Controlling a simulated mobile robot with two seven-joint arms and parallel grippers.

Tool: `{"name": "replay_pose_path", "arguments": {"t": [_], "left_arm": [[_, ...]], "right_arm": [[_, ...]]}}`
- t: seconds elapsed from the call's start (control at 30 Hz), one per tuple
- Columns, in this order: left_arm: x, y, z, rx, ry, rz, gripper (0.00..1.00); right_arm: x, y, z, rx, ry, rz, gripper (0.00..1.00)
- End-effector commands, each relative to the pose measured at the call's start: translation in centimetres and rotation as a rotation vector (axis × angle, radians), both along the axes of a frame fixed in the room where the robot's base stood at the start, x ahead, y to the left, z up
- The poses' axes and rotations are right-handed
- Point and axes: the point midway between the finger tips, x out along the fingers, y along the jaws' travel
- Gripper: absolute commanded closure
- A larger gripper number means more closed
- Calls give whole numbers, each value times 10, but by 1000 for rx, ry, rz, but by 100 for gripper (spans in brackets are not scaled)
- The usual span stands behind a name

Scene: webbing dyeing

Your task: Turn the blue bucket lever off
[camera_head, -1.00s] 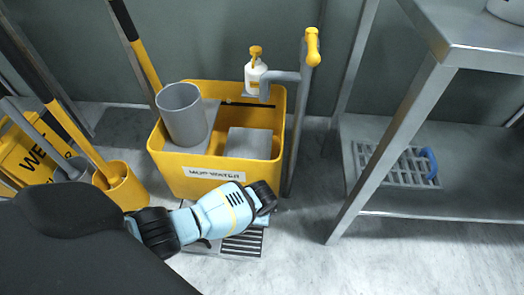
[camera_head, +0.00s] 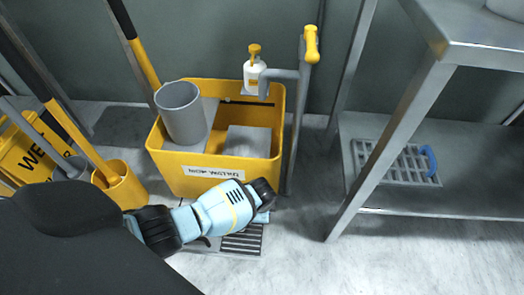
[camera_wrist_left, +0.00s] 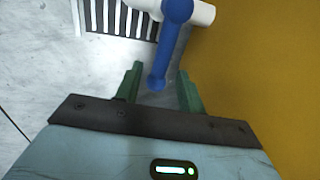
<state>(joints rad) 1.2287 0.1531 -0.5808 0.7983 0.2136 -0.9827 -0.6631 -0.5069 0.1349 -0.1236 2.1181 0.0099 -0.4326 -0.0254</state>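The yellow bucket (camera_head: 225,178) labelled as mop water stands on the floor against the wall; it fills the right of the left wrist view (camera_wrist_left: 265,70). The blue lever (camera_wrist_left: 168,45) sits on a white pipe fitting (camera_wrist_left: 200,14) beside the bucket and points down toward my gripper. My left gripper (camera_wrist_left: 159,88) is open, with one green finger on each side of the lever's end and visible gaps on both sides. In the head view my left gripper (camera_head: 264,205) is low at the bucket's front right, and its wrist hides most of the lever area.
A grey cup (camera_head: 181,112) and a white pump bottle (camera_head: 254,76) are at the bucket. A grey post with a yellow handle (camera_head: 311,43) rises at its right. A floor grate (camera_head: 243,241) lies below. A metal table (camera_head: 430,85) stands right.

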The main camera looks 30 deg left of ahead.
Motion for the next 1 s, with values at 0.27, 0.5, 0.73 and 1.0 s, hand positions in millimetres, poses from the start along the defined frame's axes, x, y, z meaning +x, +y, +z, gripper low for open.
{"name": "replay_pose_path", "arguments": {"t": [0.27,0.5,0.73,1.0], "left_arm": [[-3,-2,18,-1,-2,-1,61],[-8,-5,54,0,-4,1,61],[-12,-7,74,0,-2,1,61],[-14,-7,77,1,0,1,61]], "right_arm": [[7,0,12,0,-20,0,61],[8,0,38,0,-38,0,61],[3,0,53,0,-36,0,61],[3,0,54,0,-37,0,61]]}}
